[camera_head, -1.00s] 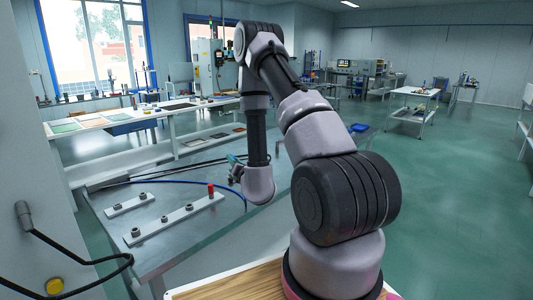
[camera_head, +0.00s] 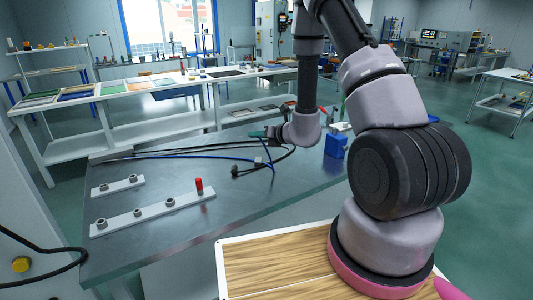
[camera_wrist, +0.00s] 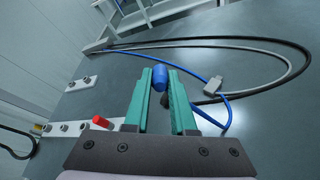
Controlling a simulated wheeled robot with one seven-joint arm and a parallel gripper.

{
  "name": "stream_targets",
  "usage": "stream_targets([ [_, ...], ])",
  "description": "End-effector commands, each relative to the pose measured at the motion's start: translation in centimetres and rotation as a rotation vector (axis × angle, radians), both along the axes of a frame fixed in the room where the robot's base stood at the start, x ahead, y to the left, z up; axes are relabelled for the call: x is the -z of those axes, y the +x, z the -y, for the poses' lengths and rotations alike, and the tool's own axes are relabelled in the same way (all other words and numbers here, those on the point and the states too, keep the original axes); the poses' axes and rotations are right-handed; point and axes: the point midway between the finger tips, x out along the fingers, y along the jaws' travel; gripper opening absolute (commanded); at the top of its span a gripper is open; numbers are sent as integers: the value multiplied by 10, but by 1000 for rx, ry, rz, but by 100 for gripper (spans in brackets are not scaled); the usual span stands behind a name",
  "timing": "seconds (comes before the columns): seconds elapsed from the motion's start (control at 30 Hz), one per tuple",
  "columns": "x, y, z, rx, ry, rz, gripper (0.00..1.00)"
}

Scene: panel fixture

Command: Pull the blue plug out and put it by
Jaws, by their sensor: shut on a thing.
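My gripper (camera_wrist: 160,80) is shut on the blue plug (camera_wrist: 160,74), whose rounded blue body shows between the green fingertips in the wrist view. In the head view my gripper (camera_head: 268,133) is over the table, and the plug cannot be made out. A blue cable (camera_wrist: 185,70) runs over the table and loops right of the fingers; it also shows in the head view (camera_head: 190,156). The long panel strip (camera_head: 155,211), with several grey sockets and an upright red plug (camera_head: 199,186), stands apart from my gripper, to its lower left.
A short strip (camera_head: 118,187) with two sockets lies behind the long one. Black and grey cables cross the table's back, with a grey connector (camera_wrist: 213,86) on the right. A blue box (camera_head: 335,146) stands right of my gripper. The table's front middle (camera_head: 240,210) is clear.

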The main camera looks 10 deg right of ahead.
Motion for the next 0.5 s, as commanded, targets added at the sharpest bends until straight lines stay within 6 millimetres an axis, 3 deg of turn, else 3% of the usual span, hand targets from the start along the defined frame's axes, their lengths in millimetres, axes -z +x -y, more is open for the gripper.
stream_targets([
  [0.07, 13, -2, -16, -121, -78, -81, 0],
  [0.17, 35, -10, -20, -236, -186, -188, 0],
  [0.3, 59, -15, -3, -322, -314, -301, 0],
  [0.5, 71, -15, 20, -354, -396, -372, 0],
])
